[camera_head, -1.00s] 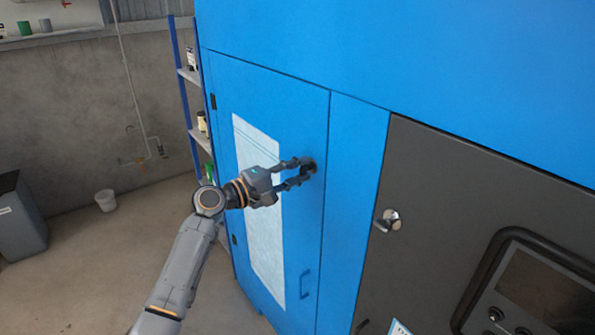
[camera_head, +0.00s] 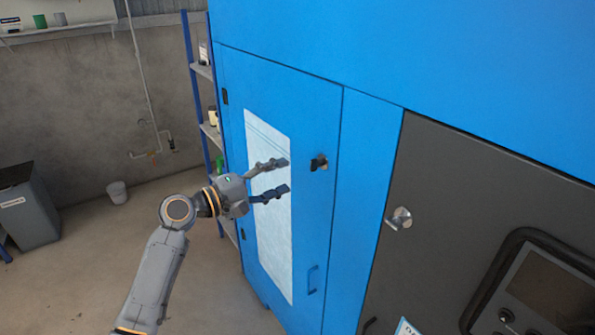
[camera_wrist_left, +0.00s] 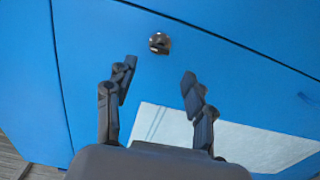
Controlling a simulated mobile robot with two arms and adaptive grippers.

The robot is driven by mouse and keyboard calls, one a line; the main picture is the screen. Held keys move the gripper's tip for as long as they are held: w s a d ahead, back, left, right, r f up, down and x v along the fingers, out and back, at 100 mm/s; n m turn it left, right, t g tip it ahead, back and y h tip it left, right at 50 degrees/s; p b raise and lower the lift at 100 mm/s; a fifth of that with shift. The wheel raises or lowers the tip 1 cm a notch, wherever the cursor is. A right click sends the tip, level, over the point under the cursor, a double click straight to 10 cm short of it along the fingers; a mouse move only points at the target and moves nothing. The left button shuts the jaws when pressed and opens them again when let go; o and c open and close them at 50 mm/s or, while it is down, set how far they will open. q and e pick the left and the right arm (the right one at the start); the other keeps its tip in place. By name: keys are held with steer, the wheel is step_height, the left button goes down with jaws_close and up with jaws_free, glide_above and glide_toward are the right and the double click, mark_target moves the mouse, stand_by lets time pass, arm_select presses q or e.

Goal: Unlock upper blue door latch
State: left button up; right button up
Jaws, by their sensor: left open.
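The upper latch (camera_head: 319,162) is a small black knob near the right edge of the blue door (camera_head: 312,220). In the left wrist view the latch (camera_wrist_left: 159,43) shows as a dark round fitting beyond the fingertips. My left gripper (camera_head: 284,176) is open and empty, in front of the white panel and left of the latch, apart from it. In the left wrist view its two fingers (camera_wrist_left: 157,75) are spread wide, with the latch ahead between them. My right gripper is not in these views.
A blue handle (camera_head: 312,279) is lower on the door. A grey door with a silver knob (camera_head: 399,218) and a control panel (camera_head: 535,290) stand to the right. A shelf rack (camera_head: 205,100), a bucket (camera_head: 117,192) and a grey bin (camera_head: 28,212) are at left.

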arm_select(q)
steer(key=v, duration=0.3)
steer(key=shift+s+a, duration=0.2)
steer(key=shift+a, duration=0.1)
steer(key=w+a+f+n+y, duration=0.1)
steer(key=a+f+y, duration=0.15)
steer(key=f, duration=0.95)
steer(key=a+f+n+y, duration=0.1)
steer(key=a+f+y, duration=0.15)
steer(key=f, duration=0.95)
steer(key=s+a+f+m+g+y, duration=0.1)
steer(key=s+f+y, duration=0.15)
steer(key=f, duration=0.55)
steer(key=s+a+f+g+y+b, duration=0.1)
steer(key=s+a+f, duration=0.1)
steer(key=s+f, duration=0.35)
steer(key=s+a+f+m+g+y, duration=0.1)
steer(key=s+f+y, duration=0.1)
steer(key=f, duration=0.7)
steer(key=s+a+f+m+g+y+b, duration=0.1)
steer(key=s+a+f+m+g+y, duration=0.15)
steer(key=s+f, duration=1.05)
steer(key=s+a+f+m+g+y, duration=0.1)
steer(key=s+a+f+m+g, duration=0.15)
steer(key=s+f, duration=1.1)
steer(key=s+m+g, duration=0.1)
steer(key=s+m, duration=0.4)
steer(key=s, duration=1.5)
steer(key=shift+s+f+g+y, duration=0.3)
steer(key=shift+s+f, duration=0.05)
